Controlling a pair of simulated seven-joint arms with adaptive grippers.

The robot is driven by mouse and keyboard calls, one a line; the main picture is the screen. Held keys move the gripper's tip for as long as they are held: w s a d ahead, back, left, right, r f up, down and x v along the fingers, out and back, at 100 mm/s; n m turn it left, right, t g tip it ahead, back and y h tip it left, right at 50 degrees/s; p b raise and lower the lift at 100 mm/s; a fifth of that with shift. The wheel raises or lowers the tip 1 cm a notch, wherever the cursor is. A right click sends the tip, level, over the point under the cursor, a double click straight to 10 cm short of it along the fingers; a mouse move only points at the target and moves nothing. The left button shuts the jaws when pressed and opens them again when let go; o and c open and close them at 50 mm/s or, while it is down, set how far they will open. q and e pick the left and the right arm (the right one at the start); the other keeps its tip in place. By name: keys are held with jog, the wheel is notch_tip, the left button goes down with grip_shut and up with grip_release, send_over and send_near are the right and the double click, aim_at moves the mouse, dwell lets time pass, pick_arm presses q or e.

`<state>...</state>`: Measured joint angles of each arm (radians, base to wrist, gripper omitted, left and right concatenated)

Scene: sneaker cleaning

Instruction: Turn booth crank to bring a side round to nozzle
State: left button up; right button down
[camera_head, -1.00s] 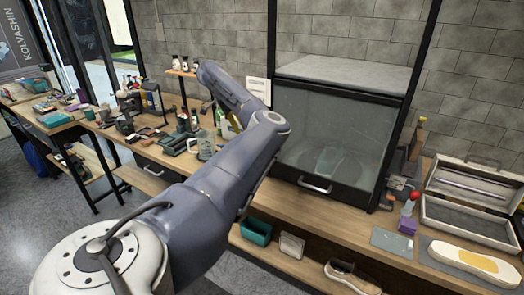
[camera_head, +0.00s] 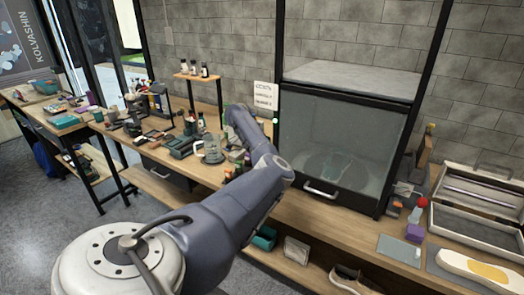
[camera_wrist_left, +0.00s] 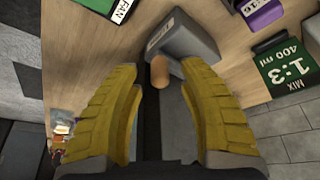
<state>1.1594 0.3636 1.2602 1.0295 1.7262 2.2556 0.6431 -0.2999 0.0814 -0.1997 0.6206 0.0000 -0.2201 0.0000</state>
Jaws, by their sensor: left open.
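The booth (camera_head: 345,130) stands against the wall behind a dark-framed glass front with a pull handle (camera_head: 322,193). A pale shape, hard to make out, shows on a round base (camera_head: 325,172) behind the glass. My left arm reaches toward the bench at the booth's left side; its gripper is hidden or too unclear in the head view. In the left wrist view my left gripper (camera_wrist_left: 163,97) is open, its yellow fingers apart. A tan knob (camera_wrist_left: 161,73), likely the crank handle, shows between them beside a grey block (camera_wrist_left: 187,45). Contact is not visible.
Green-labelled (camera_wrist_left: 290,62) and purple-labelled (camera_wrist_left: 258,12) containers stand near the gripper. A clear jug (camera_head: 210,150) and several tools crowd the bench left of the booth. At right are a red-topped purple item (camera_head: 415,222), an open case (camera_head: 475,210) and a sole (camera_head: 475,268).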

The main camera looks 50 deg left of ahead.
pick_arm(q)
jog(key=shift+w+d+f, duration=0.15)
jog(key=shift+w+f, duration=0.05)
jog(key=shift+f, duration=0.35)
jog(key=shift+c, duration=0.2)
grip_shut()
